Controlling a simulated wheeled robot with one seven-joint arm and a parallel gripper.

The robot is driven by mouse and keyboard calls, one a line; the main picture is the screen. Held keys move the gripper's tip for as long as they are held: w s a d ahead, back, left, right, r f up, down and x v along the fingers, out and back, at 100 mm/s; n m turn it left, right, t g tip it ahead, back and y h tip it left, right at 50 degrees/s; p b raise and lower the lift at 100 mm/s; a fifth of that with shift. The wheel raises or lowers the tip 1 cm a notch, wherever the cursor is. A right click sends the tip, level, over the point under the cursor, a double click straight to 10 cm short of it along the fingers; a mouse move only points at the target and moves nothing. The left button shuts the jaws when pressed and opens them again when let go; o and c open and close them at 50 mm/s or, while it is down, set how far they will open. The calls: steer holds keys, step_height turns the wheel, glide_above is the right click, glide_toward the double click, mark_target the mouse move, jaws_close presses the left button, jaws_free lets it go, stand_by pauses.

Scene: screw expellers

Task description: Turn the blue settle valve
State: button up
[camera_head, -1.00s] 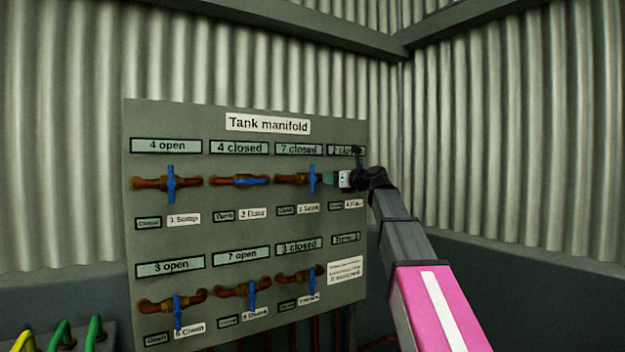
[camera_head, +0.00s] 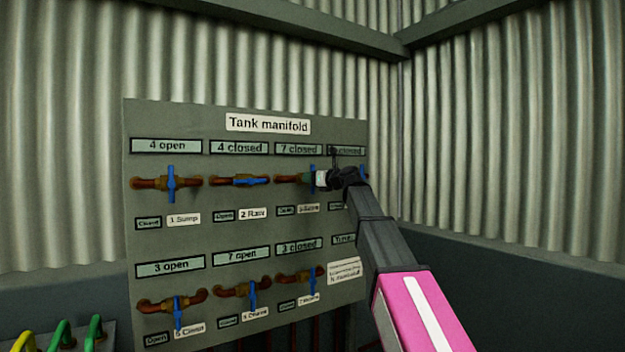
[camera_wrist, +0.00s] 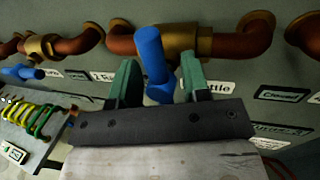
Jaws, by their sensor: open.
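The blue settle valve handle (camera_wrist: 150,52) stands on a rusty pipe with a brass body, third in the upper row of the Tank manifold panel. Its label, ending in "ttle" (camera_wrist: 222,86), is partly hidden by a finger in the wrist view. In the head view the handle (camera_head: 312,168) points up, mostly hidden by my gripper (camera_head: 315,179). My gripper (camera_wrist: 160,82) is open, with one green finger on each side of the handle. I cannot tell whether either finger touches it. The plate above this valve reads "7 closed" (camera_head: 298,149).
Other blue valves surround it: the raw valve (camera_head: 240,181) to the left, one partly hidden behind my arm to the right, and a lower row (camera_head: 252,293). Yellow and green hooped handles (camera_head: 62,335) stand at lower left. The panel (camera_head: 230,330) is flat around the pipes.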

jaws_close()
steer(key=shift+n, duration=0.3)
steer(key=n, duration=0.1)
steer(key=n+h, duration=0.1)
steer(key=n, duration=0.3)
steer(key=shift+s+a+f+g+h, duration=0.1)
steer(key=shift+s+a+g+h, duration=0.1)
steer(key=shift+s+g+h, duration=0.1)
steer(key=n, duration=0.1)
steer(key=n+h, duration=0.1)
steer(key=n, duration=0.2)
steer(key=shift+a+f+n+h, duration=0.1)
steer(key=shift+f+n+h, duration=0.2)
steer(key=shift+n, duration=0.1)
steer(key=shift+s, duration=0.1)
steer(key=shift+c, duration=0.3)
jaws_free()
steer(key=shift+o, duration=0.3)
steer(key=shift+r, duration=0.1)
